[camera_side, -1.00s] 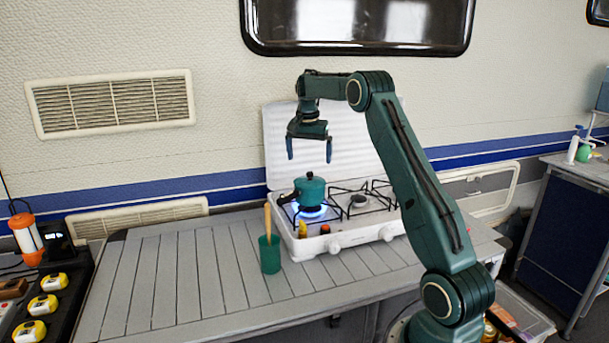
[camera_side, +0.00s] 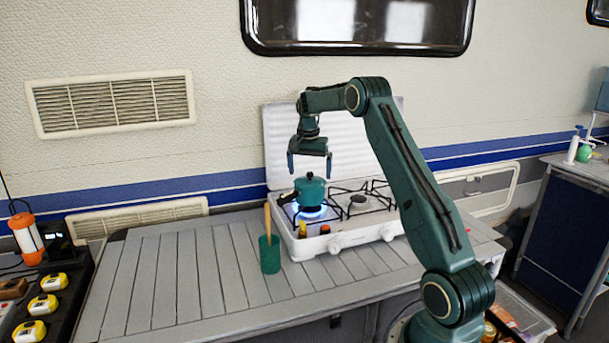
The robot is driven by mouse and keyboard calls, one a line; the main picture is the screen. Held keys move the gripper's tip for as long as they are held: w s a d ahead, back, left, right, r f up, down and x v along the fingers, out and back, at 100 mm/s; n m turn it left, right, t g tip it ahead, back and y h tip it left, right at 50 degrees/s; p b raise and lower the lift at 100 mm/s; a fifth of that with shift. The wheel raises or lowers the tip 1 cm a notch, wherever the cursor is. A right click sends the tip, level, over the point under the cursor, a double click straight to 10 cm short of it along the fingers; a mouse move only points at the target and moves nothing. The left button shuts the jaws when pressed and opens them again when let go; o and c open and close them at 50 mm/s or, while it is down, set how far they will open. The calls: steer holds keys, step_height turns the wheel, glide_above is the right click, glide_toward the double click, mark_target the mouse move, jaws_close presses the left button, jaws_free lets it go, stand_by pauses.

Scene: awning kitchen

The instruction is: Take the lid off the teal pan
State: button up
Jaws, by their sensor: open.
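The teal pan (camera_side: 311,195) sits on the left burner of the white stove, over a blue flame. Its teal lid (camera_side: 309,182) is on it, with a small knob on top. My gripper (camera_side: 310,175) points down just above the lid. Its two fingers are spread apart, one to each side of the knob and above the pan. Nothing is held between them.
The white stove (camera_side: 345,241) has an upright back cover and a second, empty burner (camera_side: 358,203) at the right. A green cup (camera_side: 270,256) with a wooden handle stands in front. A yellow and a red-topped shaker stand at the stove's front edge. The slatted table (camera_side: 170,280) is clear at left.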

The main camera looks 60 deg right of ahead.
steer(key=shift+d+f, duration=0.15)
steer(key=shift+f, duration=0.95)
steer(key=c, duration=0.6)
